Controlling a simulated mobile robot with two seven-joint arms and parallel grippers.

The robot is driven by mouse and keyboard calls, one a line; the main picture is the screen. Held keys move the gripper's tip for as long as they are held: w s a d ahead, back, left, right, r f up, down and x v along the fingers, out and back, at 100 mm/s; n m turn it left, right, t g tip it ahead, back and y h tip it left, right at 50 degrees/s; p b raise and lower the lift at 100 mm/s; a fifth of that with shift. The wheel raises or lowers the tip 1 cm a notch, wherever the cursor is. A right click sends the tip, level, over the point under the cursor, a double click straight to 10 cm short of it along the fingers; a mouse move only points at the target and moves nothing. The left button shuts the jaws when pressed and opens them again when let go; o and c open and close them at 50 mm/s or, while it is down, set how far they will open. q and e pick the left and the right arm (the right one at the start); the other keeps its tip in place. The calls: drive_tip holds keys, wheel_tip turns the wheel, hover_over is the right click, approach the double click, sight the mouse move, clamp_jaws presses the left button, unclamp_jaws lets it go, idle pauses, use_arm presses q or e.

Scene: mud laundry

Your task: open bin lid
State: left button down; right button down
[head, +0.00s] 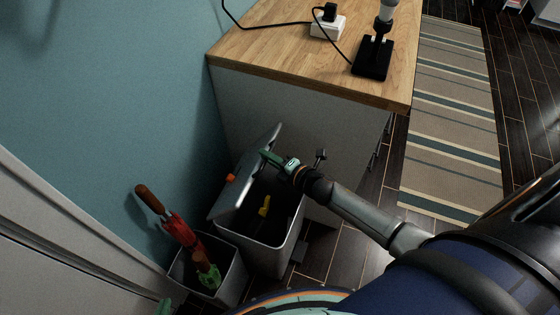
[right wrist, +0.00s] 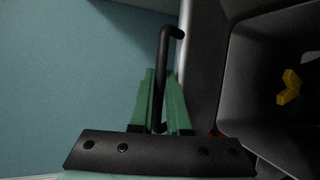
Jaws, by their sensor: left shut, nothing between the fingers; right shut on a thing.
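The grey bin (head: 285,258) stands against the side of the cabinet. Its lid (head: 233,197) is raised and tilted up on the left side, so the inside shows. A yellow item (head: 265,207) lies inside and also shows in the right wrist view (right wrist: 289,87). My right gripper (head: 268,157) is at the upper part of the lid. In the right wrist view its green fingers (right wrist: 164,92) are shut around a black bent handle (right wrist: 165,55) beside the lid edge.
A smaller bin (head: 228,284) with a red umbrella (head: 182,232) stands close to the left. A wooden counter (head: 270,50) overhangs behind the bin, with a power strip (head: 328,27) and a black stand on it. A blue wall is at left, a striped rug (head: 445,120) at right.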

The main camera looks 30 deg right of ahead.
drive_tip(key=shift+w+a+r+p, duration=0.3)
drive_tip(key=shift+w+a+r, duration=0.5)
drive_tip(key=shift+w, duration=0.1)
drive_tip(key=shift+w+a+r, duration=0.25)
drive_tip(key=shift+w+a, duration=0.25)
drive_tip(key=shift+w, duration=0.05)
drive_tip(key=c, duration=0.9)
unclamp_jaws()
drive_tip(key=shift+s+f, duration=0.1)
drive_tip(key=shift+f, duration=0.1)
drive_tip(key=shift+s+d, duration=0.1)
